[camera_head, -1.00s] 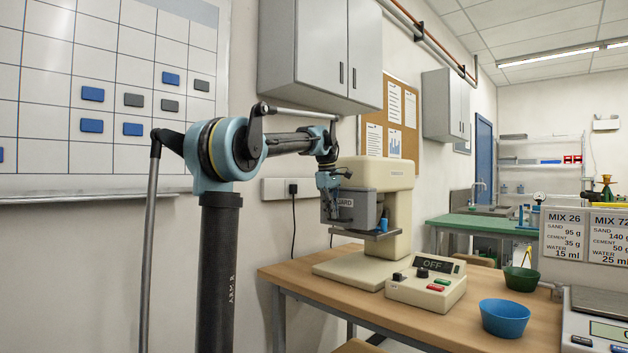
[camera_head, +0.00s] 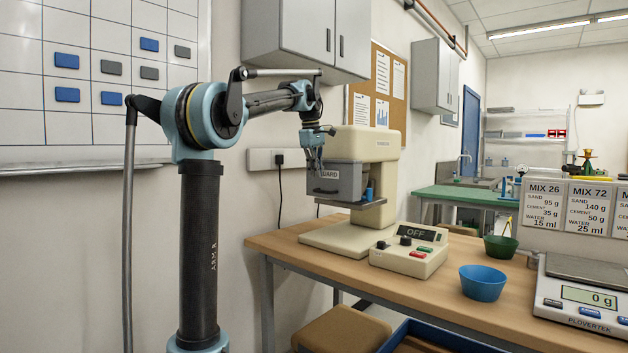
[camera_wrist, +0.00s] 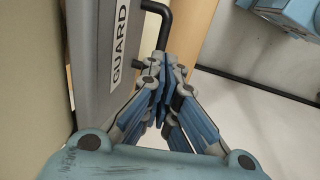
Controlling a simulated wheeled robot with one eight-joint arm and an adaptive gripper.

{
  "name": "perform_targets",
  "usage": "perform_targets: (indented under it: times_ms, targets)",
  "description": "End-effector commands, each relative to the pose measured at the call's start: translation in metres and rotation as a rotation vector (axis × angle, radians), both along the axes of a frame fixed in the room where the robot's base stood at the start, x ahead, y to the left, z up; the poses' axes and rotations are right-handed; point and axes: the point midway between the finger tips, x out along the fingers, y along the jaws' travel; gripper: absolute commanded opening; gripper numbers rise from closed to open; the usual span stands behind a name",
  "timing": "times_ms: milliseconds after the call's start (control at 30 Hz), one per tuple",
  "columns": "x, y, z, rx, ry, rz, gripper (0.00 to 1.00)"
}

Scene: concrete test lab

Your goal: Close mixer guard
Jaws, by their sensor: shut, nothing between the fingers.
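The cream mixer (camera_head: 385,180) stands on the wooden bench. Its grey guard (camera_head: 349,183), labelled GUARD, is at the mixer's left front; I cannot tell how far it is swung. A dark handle shows low on the guard's face. My gripper (camera_head: 316,164) is at the guard's upper left, fingers together and empty. In the wrist view the grey guard (camera_wrist: 98,45) runs along the left, beside my closed fingers (camera_wrist: 166,75). The black handle (camera_wrist: 165,20) is just beyond the fingertips; contact is unclear. A small blue part (camera_head: 369,193) shows right of the guard.
A control box (camera_head: 409,252) reading OFF sits before the mixer. A blue bowl (camera_head: 482,283), a green bowl (camera_head: 501,246) and a scale (camera_head: 585,298) reading 0 g are to the right. A stool (camera_head: 345,331) and a blue tray (camera_head: 445,338) are at the bench front.

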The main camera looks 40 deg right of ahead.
Motion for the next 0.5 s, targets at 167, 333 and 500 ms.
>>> perform_targets:
  times_ms: [167, 333, 500]
  targets:
    - [0.000, 0.006, 0.034, -0.001, 0.000, 0.002, 0.00]
    - [0.000, 0.012, 0.061, -0.001, 0.000, 0.004, 0.00]
    - [0.000, 0.016, 0.079, -0.001, 0.000, 0.005, 0.00]
